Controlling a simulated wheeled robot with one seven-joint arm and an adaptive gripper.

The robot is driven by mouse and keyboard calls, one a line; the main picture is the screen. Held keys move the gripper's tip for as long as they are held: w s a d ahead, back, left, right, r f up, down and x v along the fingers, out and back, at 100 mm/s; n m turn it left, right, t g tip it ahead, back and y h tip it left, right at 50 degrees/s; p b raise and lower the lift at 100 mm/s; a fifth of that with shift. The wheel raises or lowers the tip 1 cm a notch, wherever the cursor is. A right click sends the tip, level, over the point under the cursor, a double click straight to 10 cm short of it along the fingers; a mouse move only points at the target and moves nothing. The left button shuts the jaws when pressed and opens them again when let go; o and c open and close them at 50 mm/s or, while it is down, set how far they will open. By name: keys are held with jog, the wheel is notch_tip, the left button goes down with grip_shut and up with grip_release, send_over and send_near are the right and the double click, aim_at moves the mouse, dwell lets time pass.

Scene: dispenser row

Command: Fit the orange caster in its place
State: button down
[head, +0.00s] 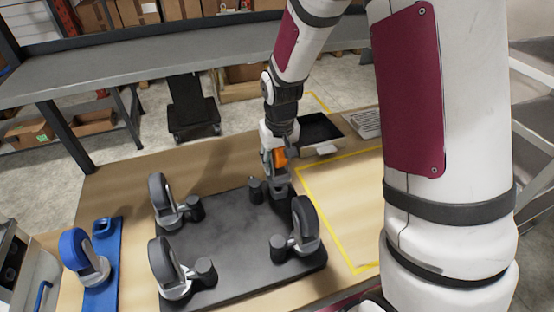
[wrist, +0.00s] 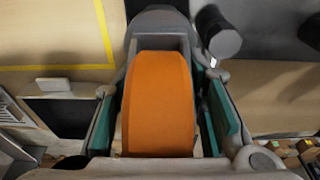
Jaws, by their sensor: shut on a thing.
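The orange caster (head: 279,158) is between the fingers of my gripper (head: 272,155) at the back right corner of the black plate (head: 222,241). In the wrist view its orange wheel (wrist: 158,108) stands between the teal finger pads of my gripper (wrist: 163,95), with its grey fork beyond. A dark upright cylinder (head: 256,190) stands beside the caster's grey base; it also shows in the wrist view (wrist: 220,38). I cannot tell whether the base rests fully on the plate. The fingers partly hide the caster in the head view.
Black-wheeled casters stand at the plate's back left (head: 159,195), front left (head: 164,265) and front right (head: 304,225). A blue caster (head: 78,252) is on a blue holder (head: 103,286) at left. A black tray (head: 318,129) lies behind. The yellow-outlined area (head: 345,200) shows bare tabletop.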

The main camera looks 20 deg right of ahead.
jog(key=shift+f+b, duration=0.55)
jog(key=shift+f, duration=1.3)
jog(key=c, duration=0.9)
grip_release()
jog(key=shift+c, duration=0.2)
jog(key=r, duration=0.4)
jog(key=s+r, duration=0.1)
jog(key=r, duration=0.3)
jog(key=s+r, duration=0.1)
jog(key=r, duration=0.3)
jog(key=shift+a, duration=0.1)
jog(key=s+r+t, duration=0.3)
jog(key=s+r, duration=1.2)
jog(key=s, duration=0.5)
jog(key=shift+r+t, duration=0.3)
jog(key=shift+t, duration=0.1)
